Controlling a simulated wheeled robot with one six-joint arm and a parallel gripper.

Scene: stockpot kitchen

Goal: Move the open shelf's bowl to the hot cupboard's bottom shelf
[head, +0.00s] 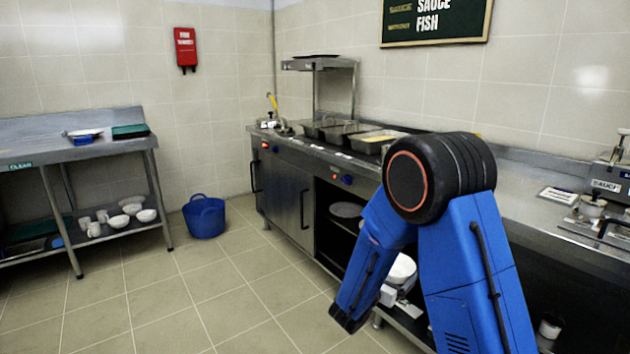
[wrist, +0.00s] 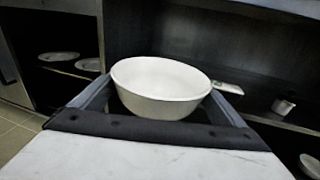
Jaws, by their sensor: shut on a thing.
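A white bowl (wrist: 160,80) sits between the two fingers of my gripper (wrist: 162,92) in the wrist view, roughly upright, and the gripper is shut on it. In the head view the bowl (head: 402,268) shows partly behind my blue arm, low in front of the counter. The hot cupboard (head: 292,196) stands under the counter to the left of the bowl. Its front is open at the right, with a plate (head: 346,210) inside. In the wrist view two plates (wrist: 59,57) lie on a shelf in the opening at the left. The cupboard's lower part is partly hidden.
A dark open shelf (wrist: 260,105) lies behind the bowl, with a small white pot (wrist: 284,104) on it. In the head view my arm hides part of the counter front. A blue bucket (head: 204,216) stands on the floor by a steel table (head: 80,150) with crockery. The floor between is clear.

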